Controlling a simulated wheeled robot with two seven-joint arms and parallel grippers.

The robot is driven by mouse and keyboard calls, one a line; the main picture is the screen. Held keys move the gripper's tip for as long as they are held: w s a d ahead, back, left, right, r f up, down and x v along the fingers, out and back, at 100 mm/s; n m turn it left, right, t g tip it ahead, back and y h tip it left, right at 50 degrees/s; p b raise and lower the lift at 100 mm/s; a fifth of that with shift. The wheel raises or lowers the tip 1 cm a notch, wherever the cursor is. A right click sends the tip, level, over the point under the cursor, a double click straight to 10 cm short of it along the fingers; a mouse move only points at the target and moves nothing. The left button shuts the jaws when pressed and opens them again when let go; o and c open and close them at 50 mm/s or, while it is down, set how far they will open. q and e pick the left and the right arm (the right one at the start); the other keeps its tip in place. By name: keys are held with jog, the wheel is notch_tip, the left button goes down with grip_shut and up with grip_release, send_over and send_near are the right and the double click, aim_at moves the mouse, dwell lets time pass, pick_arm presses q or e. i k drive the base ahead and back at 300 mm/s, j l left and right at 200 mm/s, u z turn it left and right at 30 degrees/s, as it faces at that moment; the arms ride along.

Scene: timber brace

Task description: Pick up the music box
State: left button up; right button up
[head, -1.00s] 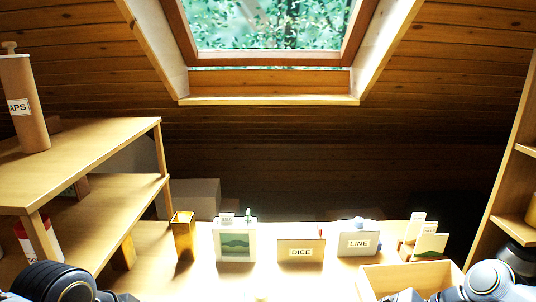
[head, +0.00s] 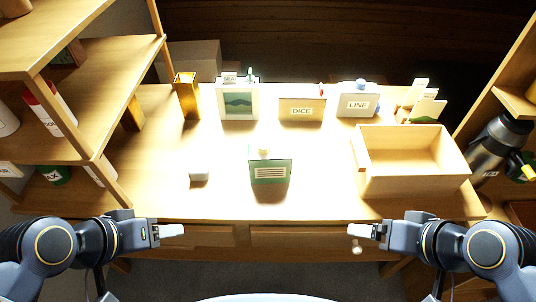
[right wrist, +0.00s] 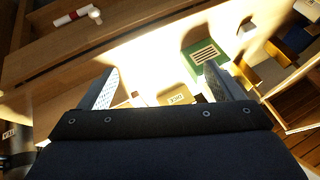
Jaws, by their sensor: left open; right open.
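I cannot tell for certain which thing is the music box; no label that I can read says so. A green box (head: 270,170) with a lined pale label stands at the front middle of the table; it also shows in the right wrist view (right wrist: 205,54). A small whitish block (head: 199,175) lies left of it. My left gripper (head: 180,230) is open and empty at the table's front edge, left of the green box. My right gripper (head: 362,231) is open and empty at the front edge, right of it; its parted fingers show in the right wrist view (right wrist: 160,78).
An open wooden crate (head: 415,190) stands on the table's right. Along the back are a golden block (head: 187,96), a picture box (head: 238,102), and boxes marked DICE (head: 301,110) and LINE (head: 357,103). Shelves (head: 75,88) flank the left. Table around the green box is clear.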

aim_at(276, 166)
jog(key=i+j, duration=0.1)
jog(key=j, duration=0.25)
jog(key=j+u, duration=0.1)
jog(key=j, duration=0.3)
jog(key=i+j, duration=0.15)
jog(key=j, duration=0.2)
jog(key=i+j+u, duration=0.1)
jog(key=j, duration=0.25)
